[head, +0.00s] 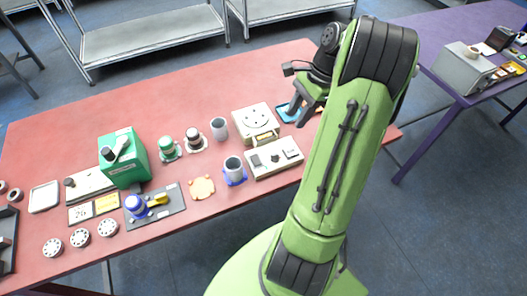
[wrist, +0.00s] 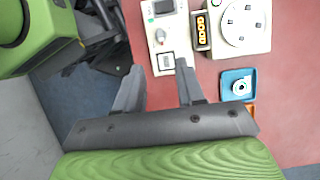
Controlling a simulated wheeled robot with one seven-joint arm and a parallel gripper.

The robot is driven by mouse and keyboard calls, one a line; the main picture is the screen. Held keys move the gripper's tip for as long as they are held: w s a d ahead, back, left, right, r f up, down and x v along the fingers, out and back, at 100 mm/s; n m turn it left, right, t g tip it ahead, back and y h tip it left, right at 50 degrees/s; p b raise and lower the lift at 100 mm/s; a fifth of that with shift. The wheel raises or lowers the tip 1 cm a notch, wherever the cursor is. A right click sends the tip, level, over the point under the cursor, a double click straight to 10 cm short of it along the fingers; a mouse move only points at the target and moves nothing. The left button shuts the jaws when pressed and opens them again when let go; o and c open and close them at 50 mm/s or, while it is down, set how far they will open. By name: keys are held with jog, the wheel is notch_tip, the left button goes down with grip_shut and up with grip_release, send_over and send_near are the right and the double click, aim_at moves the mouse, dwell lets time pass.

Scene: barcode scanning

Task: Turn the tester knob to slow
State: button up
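A pale box with a small screen, a knob and a square switch (head: 275,157) lies near the table's right front; I take it as the tester. In the wrist view the box (wrist: 166,28) is ahead of my fingers, with its grey knob (wrist: 160,36) between the screen and the switch (wrist: 166,62). The knob's setting is too small to read. My gripper (wrist: 160,72) is open and empty, its fingertips apart near the box's switch end. In the head view my gripper (head: 292,112) hangs over the table's right part, partly hidden by my arm.
A white box with a round face (head: 255,118) and yellow lights stands behind the tester. A blue tray (wrist: 237,84) lies beside it. A grey cup in a blue holder (head: 234,170) stands left of the tester. A green box (head: 123,158) and several small items fill the left.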

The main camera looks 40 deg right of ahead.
aim_at(275, 154)
jog(key=b+x, duration=0.7)
jog(key=x, duration=0.8)
jog(key=shift+s, duration=0.1)
grip_shut()
